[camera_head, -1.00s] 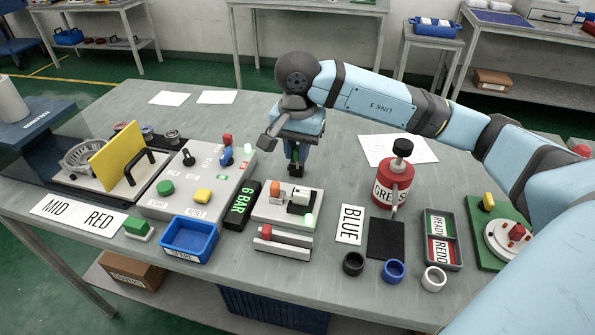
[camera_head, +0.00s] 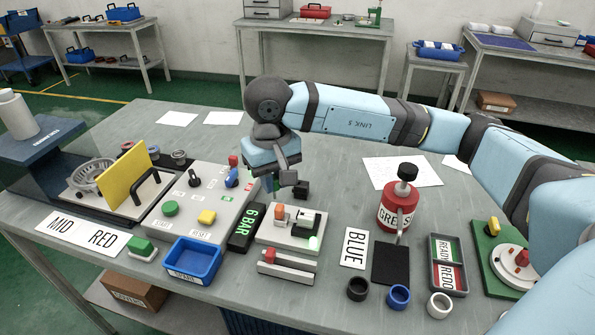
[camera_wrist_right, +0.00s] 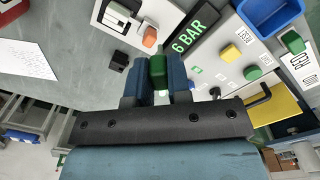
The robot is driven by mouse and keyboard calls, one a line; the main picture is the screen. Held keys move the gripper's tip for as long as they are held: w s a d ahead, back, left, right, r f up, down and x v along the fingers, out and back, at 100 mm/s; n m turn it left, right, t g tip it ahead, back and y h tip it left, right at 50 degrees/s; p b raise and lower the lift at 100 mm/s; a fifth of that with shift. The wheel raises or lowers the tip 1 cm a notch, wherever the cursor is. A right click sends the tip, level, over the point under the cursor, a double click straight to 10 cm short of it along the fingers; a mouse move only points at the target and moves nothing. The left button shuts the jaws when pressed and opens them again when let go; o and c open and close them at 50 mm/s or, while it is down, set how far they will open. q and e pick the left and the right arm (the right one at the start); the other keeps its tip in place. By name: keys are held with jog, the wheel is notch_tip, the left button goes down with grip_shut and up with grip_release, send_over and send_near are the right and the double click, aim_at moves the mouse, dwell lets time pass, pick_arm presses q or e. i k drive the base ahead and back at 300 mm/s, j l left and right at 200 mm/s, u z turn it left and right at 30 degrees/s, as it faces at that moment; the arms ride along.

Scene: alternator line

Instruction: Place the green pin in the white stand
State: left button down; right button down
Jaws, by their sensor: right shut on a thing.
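My right gripper (camera_head: 267,184) hangs behind the white stand and the grey control panel. Its blue fingers are shut on the green pin (camera_wrist_right: 158,70), which shows between the fingertips in the right wrist view. In the head view the pin is mostly hidden by the gripper. The white stand (camera_head: 272,238) is a low base bearing an orange part, a black and white part and a glowing green spot. It also shows at the top of the right wrist view (camera_wrist_right: 112,24). The pin is apart from it. My left gripper is out of view.
A small black block (camera_head: 301,189) stands behind the white stand. The grey control panel (camera_head: 222,214) and 6 BAR sign (camera_head: 244,228) are to its left. A white holder with a red-ended bar (camera_head: 288,267) is in front; a red grease bottle (camera_head: 396,206) is right.

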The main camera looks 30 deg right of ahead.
aim_at(304, 274)
jog(key=i+j+z, duration=0.1)
jog(key=z, duration=0.85)
jog(key=j+z, duration=0.65)
jog(key=j, duration=0.25)
jog(key=j+z, duration=0.1)
jog(key=j, duration=0.6)
jog(key=k+j+z, duration=0.1)
jog(key=j, duration=0.65)
